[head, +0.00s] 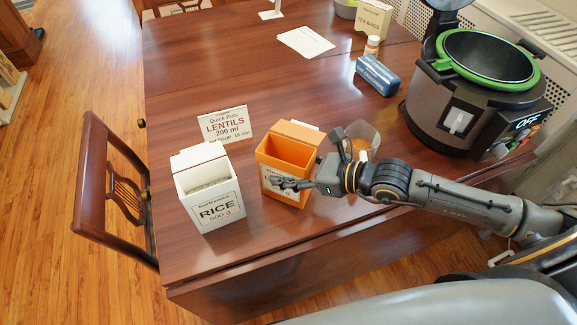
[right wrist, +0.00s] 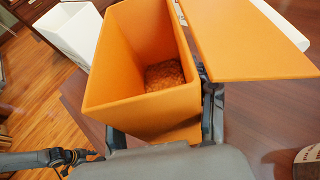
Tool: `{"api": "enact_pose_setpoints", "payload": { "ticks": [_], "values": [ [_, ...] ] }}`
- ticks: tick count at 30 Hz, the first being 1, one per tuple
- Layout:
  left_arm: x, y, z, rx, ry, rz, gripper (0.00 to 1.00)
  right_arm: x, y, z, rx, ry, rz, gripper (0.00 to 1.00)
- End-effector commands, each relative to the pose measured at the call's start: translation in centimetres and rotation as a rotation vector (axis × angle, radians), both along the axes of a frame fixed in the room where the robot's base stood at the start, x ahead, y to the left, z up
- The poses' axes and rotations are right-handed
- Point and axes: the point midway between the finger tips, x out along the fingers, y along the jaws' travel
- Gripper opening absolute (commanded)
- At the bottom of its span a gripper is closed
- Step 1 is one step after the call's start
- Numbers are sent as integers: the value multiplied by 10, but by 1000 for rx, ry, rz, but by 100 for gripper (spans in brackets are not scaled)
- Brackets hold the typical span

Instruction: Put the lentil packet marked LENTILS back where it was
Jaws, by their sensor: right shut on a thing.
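The orange open-topped packet (head: 290,152) stands upright at the front middle of the table, its label mostly covered by my gripper. My right gripper (head: 312,172) is shut on it, one finger across its front face and the other at its right side. In the right wrist view the orange packet (right wrist: 135,60) is between the fingers, its flap folded open and orange lentils (right wrist: 165,74) low inside. I cannot tell whether its base touches the table. A card reading LENTILS 200 ml (head: 226,125) stands behind it to the left.
A white RICE box (head: 210,190) stands close left of the packet. A clear cup with orange contents (head: 362,138) is just behind my right gripper. The table's middle left is clear.

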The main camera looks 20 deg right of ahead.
Motion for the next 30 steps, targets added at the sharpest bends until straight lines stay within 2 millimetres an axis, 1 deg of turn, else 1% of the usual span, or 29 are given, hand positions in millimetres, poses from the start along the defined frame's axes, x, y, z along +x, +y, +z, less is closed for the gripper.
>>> {"api": "enact_pose_setpoints", "payload": {
  "ticks": [6,11,12,14,15,23,26,30],
  "values": [
    [0,-3,0,-3,0,-1,40,0,0,1,2,-3,0,0],
    [0,-3,-5,-3,0,-1,40,0,1,-4,4,-2,0,0],
    [1,-3,-3,-3,0,-1,40,0,0,-4,2,1,-1,64],
    [1,-3,-3,-3,0,-1,40,0,0,-3,2,1,-1,76],
    [1,-3,-3,-3,0,-1,40,0,0,-3,1,0,0,79],
    [0,-2,-3,-3,0,-1,40,0,0,-3,1,1,0,79],
    [0,-2,1,-3,1,0,40,0,0,1,0,-1,0,79],
    [0,-2,-1,-2,0,0,40,-9,-11,3,-3,3,-2,79]
  ]
}}
